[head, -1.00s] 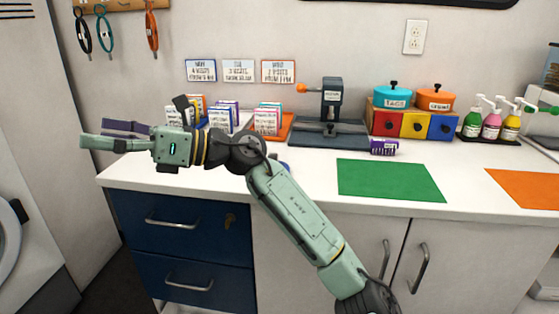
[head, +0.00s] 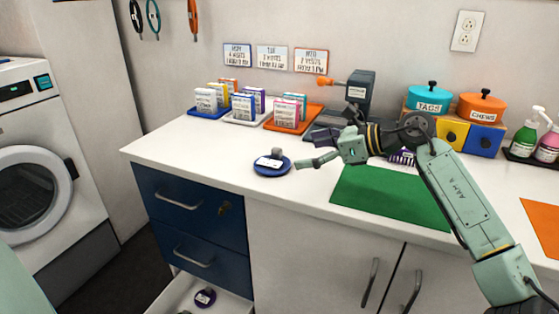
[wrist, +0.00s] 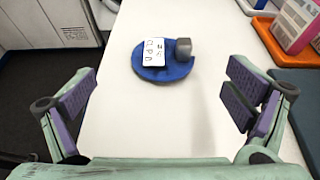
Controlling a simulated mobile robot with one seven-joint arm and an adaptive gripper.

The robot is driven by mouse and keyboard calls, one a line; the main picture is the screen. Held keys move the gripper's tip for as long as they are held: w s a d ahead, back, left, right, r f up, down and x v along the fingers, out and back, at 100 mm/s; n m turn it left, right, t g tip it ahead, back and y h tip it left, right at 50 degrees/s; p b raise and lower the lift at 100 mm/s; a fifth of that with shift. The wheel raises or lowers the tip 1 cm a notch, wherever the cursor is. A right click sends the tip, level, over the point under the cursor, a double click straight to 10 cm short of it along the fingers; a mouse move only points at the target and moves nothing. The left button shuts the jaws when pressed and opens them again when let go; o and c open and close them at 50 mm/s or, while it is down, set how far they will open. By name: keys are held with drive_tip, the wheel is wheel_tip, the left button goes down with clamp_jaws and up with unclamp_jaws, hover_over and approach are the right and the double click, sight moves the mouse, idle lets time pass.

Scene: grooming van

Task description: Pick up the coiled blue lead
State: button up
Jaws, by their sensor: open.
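The coiled blue lead (head: 272,166) lies flat on the white counter near its front edge, left of the green mat. It is a round blue coil with a white printed tag and a grey block-like piece on top. In the wrist view the coil (wrist: 165,72) lies ahead of my gripper (wrist: 163,92), between the two spread fingers in the picture but apart from them. My gripper (head: 314,152) is open and empty, to the right of the coil in the head view. Its fingers have purple pads.
Small boxes stand in blue, white and orange trays (head: 274,125) behind the coil. A dark press-like device and the green mat (head: 385,197) are to the right. The counter around the blue coil is clear.

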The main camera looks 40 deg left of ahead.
sight(279, 162)
drive_tip(key=x, duration=0.3)
drive_tip(key=shift+a+p, duration=0.1)
drive_tip(key=shift+p, duration=0.2)
drive_tip(key=shift+s+a+p, duration=0.1)
drive_tip(key=shift+a+p, duration=0.3)
drive_tip(key=shift+a, duration=0.1)
drive_tip(key=p+x, duration=0.1)
drive_tip(key=x, duration=0.2)
drive_tip(key=shift+a+p, duration=0.35)
drive_tip(key=shift+a+f, duration=0.2)
clamp_jaws()
